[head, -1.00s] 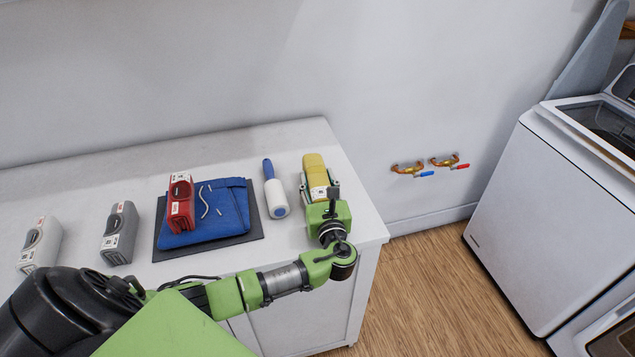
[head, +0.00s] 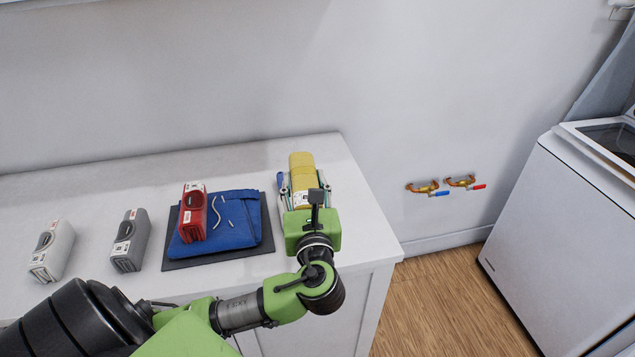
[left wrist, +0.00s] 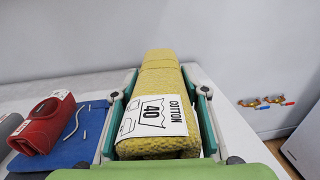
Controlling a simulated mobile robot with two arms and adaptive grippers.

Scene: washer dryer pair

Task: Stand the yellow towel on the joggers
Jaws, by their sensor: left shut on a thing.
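The yellow towel (head: 303,168) is a folded block with a white "COTTON 40" label (left wrist: 153,115). My left gripper (head: 302,183) is shut on it, with one finger along each side, and seems to hold it above the counter. The blue joggers (head: 240,233) lie folded to the left of the gripper; they also show in the left wrist view (left wrist: 83,145). A red towel (head: 192,214) stands on their left part, and a white drawstring (head: 219,214) lies on top beside it. The joggers' right part is bare. My right gripper is not in view.
The joggers lie on a dark mat (head: 196,263) on the white counter (head: 105,185). A grey towel (head: 129,240) and a white towel (head: 52,250) stand farther left.

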